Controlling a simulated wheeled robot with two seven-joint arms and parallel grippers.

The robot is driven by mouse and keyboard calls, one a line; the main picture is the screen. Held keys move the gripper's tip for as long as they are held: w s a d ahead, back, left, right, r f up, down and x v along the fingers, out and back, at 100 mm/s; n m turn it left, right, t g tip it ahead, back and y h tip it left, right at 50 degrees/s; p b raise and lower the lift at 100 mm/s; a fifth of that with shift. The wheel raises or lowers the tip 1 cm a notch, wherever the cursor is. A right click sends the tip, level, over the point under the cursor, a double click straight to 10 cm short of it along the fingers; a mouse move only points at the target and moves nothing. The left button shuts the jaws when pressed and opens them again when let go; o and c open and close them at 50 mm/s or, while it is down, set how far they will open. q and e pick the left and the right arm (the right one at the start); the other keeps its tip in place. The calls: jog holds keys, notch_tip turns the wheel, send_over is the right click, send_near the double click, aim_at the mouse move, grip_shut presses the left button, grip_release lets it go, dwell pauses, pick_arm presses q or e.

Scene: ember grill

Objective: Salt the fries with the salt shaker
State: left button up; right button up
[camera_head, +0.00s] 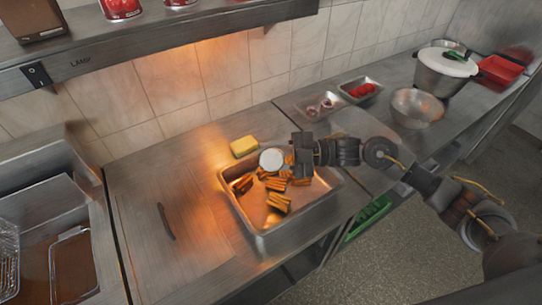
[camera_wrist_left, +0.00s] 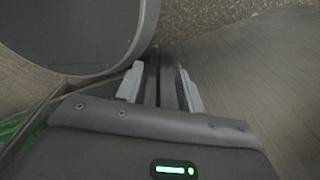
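The fries (camera_head: 278,202) are thick brown-orange wedges lying loose in a rectangular steel pan (camera_head: 262,243) on the counter. My right gripper (camera_head: 300,155) reaches in from the right and is over the pan's back part. A round white-topped thing, apparently the salt shaker (camera_head: 272,160), is at its fingertips above the fries. It looks tilted, with its round end toward the head camera; its body is mostly hidden. My left gripper (camera_wrist_left: 163,85) shows only in the left wrist view, away from the pan, with nothing visible between its fingers. Its narrow gap is unclear.
A yellow sponge-like block (camera_head: 244,146) lies behind the pan. Fryer baskets (camera_head: 75,262) are at left. Small trays (camera_head: 360,89), a steel bowl (camera_head: 416,108), a lidded pot (camera_head: 446,72) and a red tray (camera_head: 499,70) stand at right. A shelf (camera_head: 190,30) overhangs the back.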

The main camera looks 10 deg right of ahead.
jog(key=shift+r, duration=0.1)
jog(key=shift+b, duration=0.35)
dwell(1.1)
dwell(0.9)
